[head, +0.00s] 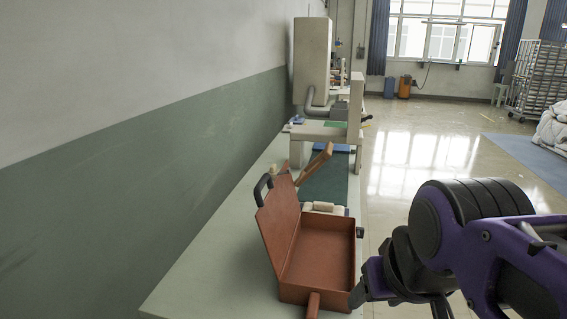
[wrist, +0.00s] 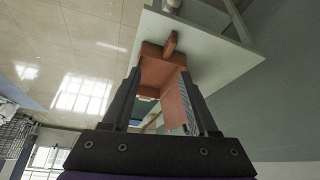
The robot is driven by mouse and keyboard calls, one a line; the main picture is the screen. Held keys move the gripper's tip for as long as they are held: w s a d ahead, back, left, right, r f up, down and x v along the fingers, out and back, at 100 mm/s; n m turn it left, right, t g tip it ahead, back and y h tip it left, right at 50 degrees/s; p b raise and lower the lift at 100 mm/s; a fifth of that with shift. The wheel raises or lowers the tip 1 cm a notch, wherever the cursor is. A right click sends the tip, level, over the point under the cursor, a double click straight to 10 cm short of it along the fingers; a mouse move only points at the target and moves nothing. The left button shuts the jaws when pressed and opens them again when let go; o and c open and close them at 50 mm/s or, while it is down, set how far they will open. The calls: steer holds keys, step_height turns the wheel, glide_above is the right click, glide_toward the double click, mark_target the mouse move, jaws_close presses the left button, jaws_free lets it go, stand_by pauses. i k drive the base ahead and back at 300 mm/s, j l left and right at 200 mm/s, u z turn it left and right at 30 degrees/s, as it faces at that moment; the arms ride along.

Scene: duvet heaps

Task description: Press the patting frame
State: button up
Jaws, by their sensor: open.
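A reddish-brown hinged frame (head: 322,256), shaped like a shallow open box and likely the patting frame, lies on the near part of the long table. Its lid (head: 277,222) stands open, tilted to the left, with a black handle (head: 263,186) on its edge. A brown grip sticks out of its near side. My gripper (head: 357,294) is at the frame's near right corner in the head view; contact cannot be told. In the wrist view my open gripper (wrist: 160,76) points toward the frame (wrist: 163,54), which shows between the fingers. Nothing is held.
The pale table (head: 205,268) runs along the left wall. Behind the frame are white rolls (head: 323,207), a wooden piece (head: 315,163) and a dark green mat (head: 327,183). A white machine (head: 313,62) stands further back. The floor (head: 415,150) at the right is open.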

mark_target(326, 154)
steer(key=k+l+u, duration=0.1)
steer(key=l+u, duration=0.15)
steer(key=l, duration=1.2)
steer(key=l+u, duration=0.15)
steer(key=l, duration=0.25)
steer(key=i+l+u, duration=0.1)
steer(key=l, duration=0.35)
steer(key=i+l+u, duration=0.15)
steer(key=l, duration=0.25)
steer(key=i+l+u, duration=0.15)
steer(key=l, duration=0.2)
steer(key=i+l+u, duration=0.15)
steer(key=i+l, duration=0.15)
steer(key=i+l+u, duration=0.15)
steer(key=l, duration=0.3)
steer(key=i+l+u, duration=0.15)
steer(key=i, duration=0.25)
steer(key=i+l+u, duration=0.1)
steer(key=i+l, duration=0.3)
steer(key=k+l, duration=0.1)
steer(key=l, duration=0.2)
steer(key=z, duration=0.05)
